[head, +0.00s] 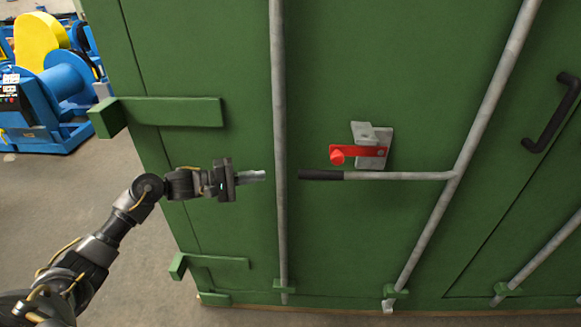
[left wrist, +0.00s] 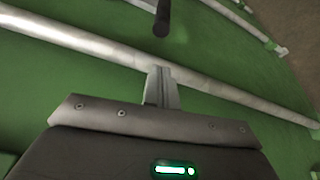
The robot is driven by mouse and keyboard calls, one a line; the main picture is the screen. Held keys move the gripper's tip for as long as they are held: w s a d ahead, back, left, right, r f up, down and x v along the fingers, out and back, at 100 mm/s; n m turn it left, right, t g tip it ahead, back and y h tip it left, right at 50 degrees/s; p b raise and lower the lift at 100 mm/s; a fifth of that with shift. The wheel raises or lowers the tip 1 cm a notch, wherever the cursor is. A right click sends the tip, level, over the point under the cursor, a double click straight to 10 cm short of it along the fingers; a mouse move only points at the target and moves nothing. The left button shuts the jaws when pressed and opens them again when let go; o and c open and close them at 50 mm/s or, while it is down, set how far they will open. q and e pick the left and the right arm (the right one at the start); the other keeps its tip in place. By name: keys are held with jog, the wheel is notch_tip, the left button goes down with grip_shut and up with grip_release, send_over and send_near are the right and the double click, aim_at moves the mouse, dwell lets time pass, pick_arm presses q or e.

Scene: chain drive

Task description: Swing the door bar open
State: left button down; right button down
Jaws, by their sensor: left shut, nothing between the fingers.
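The door bar is a grey handle (head: 400,176) with a black grip (head: 320,175). It lies level across the green door (head: 235,60) and joins a tilted grey rod (head: 480,125). A red latch (head: 358,151) on a grey bracket (head: 372,134) sits just above the handle. My left gripper (head: 262,176) is shut and empty, left of the grip and apart from it, by the upright grey rod (head: 279,110). In the left wrist view the shut fingers (left wrist: 162,75) point toward the black grip end (left wrist: 162,22), with a rod between them in the picture. My right gripper is not in view.
Green hinge brackets (head: 170,111) stick out at the door's left side. A black pull handle (head: 552,113) is at the far right. Blue and yellow machinery (head: 50,85) stands at the back left. The floor (head: 110,190) left of the door is clear.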

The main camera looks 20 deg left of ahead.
pick_arm(q)
jog(key=shift+r, duration=0.15)
jog(key=shift+d, duration=0.1)
jog(key=p+x, duration=0.1)
jog(key=x, duration=0.4)
jog(key=p+x, duration=0.1)
jog(key=x, duration=0.2)
jog(key=shift+w+d+r+p, duration=0.1)
jog(key=shift+w+d+p, duration=0.1)
jog(key=shift+w+p, duration=0.1)
jog(key=shift+w+d, duration=0.3)
jog(key=shift+d, duration=0.2)
